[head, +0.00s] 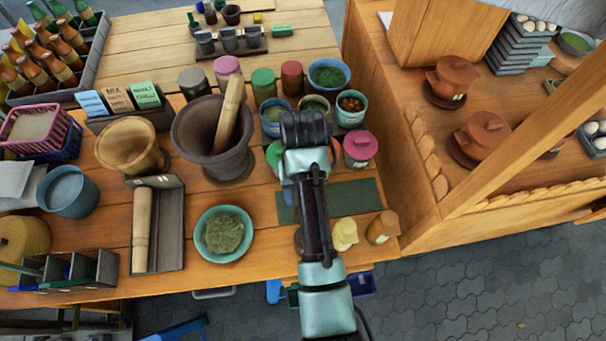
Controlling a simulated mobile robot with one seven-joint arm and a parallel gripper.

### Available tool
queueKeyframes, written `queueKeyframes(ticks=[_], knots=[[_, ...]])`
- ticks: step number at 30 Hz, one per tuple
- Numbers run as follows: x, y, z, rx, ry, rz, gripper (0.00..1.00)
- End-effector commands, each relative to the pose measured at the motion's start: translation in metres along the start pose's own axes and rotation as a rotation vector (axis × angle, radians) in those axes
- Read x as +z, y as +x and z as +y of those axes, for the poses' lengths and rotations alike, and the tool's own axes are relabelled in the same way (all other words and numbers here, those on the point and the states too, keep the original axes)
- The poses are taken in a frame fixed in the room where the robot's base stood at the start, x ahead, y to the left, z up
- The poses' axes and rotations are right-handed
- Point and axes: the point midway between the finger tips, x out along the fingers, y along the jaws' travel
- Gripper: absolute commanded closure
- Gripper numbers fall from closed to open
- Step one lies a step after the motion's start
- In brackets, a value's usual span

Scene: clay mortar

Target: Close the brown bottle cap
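A small brown bottle or jar (382,227) stands at the front right corner of the wooden table. Its top looks paler brown; I cannot tell whether that is a cap or whether it is closed. My gripper (304,128) is over the right half of the table, above the group of bowls and jars, well behind the brown bottle. I see it from behind and above, so its fingertips are hidden. My forearm runs down the picture and passes left of the brown bottle. Several brown glass bottles (62,60) also stand in a crate at the far left.
A yellow jar (344,234) stands just left of the brown bottle. A dark green mat (357,198) lies behind them. A pink-lidded jar (360,148), a large mortar (215,150) and a green bowl (223,233) stand around my arm. A wooden counter (410,190) rises at the right.

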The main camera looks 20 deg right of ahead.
Motion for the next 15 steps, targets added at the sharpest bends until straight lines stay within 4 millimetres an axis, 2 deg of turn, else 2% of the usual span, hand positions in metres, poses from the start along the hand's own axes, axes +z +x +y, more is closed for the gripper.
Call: queueKeyframes(ticks=[3, 7, 15], knots=[[0.001, 0.021, 0.0, 0.0, 0.0, -0.004, 0.4], [0.0, 0.038, 0.0, 0.0, -0.001, -0.002, 0.4], [0.0, 0.052, 0.0, 0.0, -0.001, 0.002, 0.4]])
